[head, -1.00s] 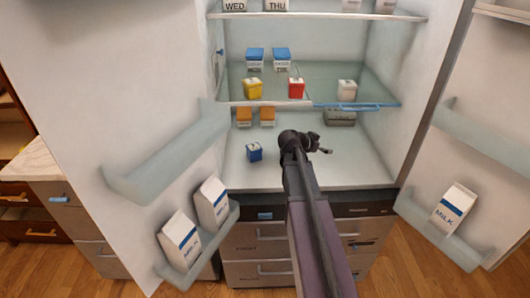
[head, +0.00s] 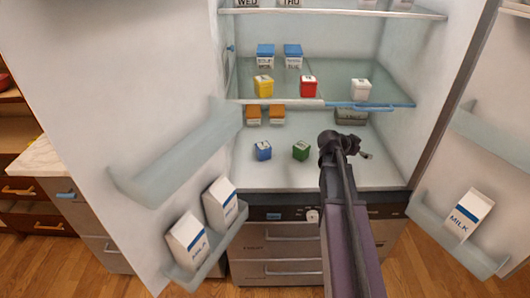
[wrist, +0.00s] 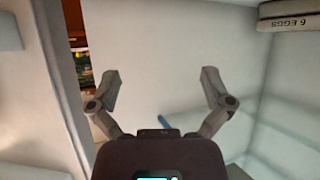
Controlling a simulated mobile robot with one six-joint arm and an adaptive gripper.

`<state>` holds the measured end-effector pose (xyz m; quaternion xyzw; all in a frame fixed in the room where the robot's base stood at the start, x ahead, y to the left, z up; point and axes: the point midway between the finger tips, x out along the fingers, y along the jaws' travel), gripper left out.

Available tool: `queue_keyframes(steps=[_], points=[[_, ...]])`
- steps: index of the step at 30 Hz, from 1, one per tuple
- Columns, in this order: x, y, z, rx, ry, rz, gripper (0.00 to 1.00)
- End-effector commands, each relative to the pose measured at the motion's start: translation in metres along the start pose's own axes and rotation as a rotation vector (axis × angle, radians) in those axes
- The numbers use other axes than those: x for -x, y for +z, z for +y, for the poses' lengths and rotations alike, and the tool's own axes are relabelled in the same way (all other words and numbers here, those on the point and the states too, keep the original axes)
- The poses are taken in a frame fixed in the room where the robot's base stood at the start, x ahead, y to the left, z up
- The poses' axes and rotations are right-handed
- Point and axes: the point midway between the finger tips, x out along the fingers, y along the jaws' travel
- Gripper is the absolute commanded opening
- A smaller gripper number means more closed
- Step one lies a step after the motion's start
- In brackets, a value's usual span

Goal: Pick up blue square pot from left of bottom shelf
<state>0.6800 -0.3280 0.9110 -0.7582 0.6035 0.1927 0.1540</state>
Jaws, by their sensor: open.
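The blue square pot (head: 263,151) sits upright at the left of the fridge's bottom shelf (head: 275,176) in the head view. A green square pot (head: 301,151) stands to its right, a little apart. My gripper (head: 341,146) is over the right part of this shelf, to the right of both pots; its fingers are hard to make out there. In the wrist view my gripper (wrist: 161,88) is open, with nothing between its spread fingers. The blue pot does not show in the wrist view.
Orange-topped cartons (head: 265,115) stand behind the pots, and an egg box (wrist: 291,14) is at the back right. A glass shelf (head: 338,82) with yellow, red and white pots hangs above. Open doors with milk cartons (head: 220,204) flank the opening.

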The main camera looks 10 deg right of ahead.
Motion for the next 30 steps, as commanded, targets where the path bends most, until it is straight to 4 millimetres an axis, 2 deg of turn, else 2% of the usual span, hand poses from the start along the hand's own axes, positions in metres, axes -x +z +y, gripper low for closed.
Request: queue_keyframes(steps=[13, 17, 23, 26, 30], points=[[0.002, 0.002, -0.001, 0.004, -0.003, -0.002, 1.0], [0.007, 0.008, 0.0, 0.024, -0.005, -0.023, 1.0], [0.029, 0.039, 0.004, 0.135, -0.022, -0.129, 1.0], [0.048, 0.064, 0.008, 0.235, -0.045, -0.218, 1.0], [0.084, 0.108, 0.015, 0.415, -0.111, -0.373, 1.0]])
